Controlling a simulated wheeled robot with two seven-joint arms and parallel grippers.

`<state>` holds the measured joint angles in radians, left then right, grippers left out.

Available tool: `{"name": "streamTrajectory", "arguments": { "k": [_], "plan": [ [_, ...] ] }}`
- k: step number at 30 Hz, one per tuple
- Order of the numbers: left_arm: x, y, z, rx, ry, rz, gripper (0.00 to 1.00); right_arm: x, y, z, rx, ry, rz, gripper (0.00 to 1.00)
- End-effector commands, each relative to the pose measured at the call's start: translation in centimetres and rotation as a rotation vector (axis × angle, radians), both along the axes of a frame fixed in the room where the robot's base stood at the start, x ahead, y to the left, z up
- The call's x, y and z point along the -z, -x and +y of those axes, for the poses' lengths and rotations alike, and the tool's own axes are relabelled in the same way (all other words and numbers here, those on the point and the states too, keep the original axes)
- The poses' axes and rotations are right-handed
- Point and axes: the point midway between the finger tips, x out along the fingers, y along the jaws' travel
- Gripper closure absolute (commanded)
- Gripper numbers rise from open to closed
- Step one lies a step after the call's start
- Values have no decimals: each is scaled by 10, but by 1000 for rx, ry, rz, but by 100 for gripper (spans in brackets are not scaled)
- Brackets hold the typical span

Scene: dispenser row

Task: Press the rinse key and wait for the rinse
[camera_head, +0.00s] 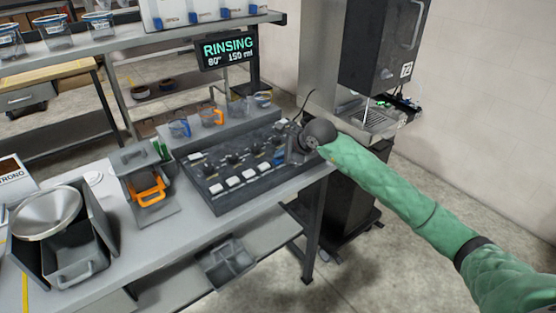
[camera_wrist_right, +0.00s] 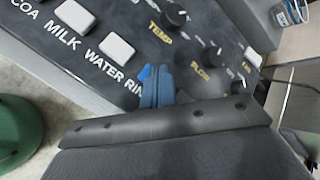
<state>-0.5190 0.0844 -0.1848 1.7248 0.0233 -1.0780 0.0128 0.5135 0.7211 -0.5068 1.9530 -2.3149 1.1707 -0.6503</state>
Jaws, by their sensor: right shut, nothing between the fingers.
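The dark control panel (camera_head: 235,197) sits on the bench with a row of white keys and dark knobs. In the head view my right arm reaches in from the right to the panel's right end. The display (camera_head: 228,51) reads "RINSING 80° 150 ml". My left gripper is out of view.
The dispenser (camera_head: 385,45) stands right of the bench, with a drip tray (camera_head: 372,122); a thin pale streak shows above the tray. Cups (camera_head: 212,116) stand behind the panel. A grey holder with an orange handle (camera_head: 148,191) and a metal funnel (camera_head: 46,212) are left.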

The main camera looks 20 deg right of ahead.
Motion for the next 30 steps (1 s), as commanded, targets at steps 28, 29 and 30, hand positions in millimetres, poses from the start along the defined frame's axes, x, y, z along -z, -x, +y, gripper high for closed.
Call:
{"name": "streamTrajectory", "arguments": {
  "k": [28,29,30],
  "plan": [
    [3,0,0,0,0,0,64,-14,0,0,-1,0,-2,100],
    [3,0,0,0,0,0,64,-15,0,0,-1,0,-2,100],
    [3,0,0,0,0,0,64,-15,0,0,-1,1,0,100]
  ]
}}
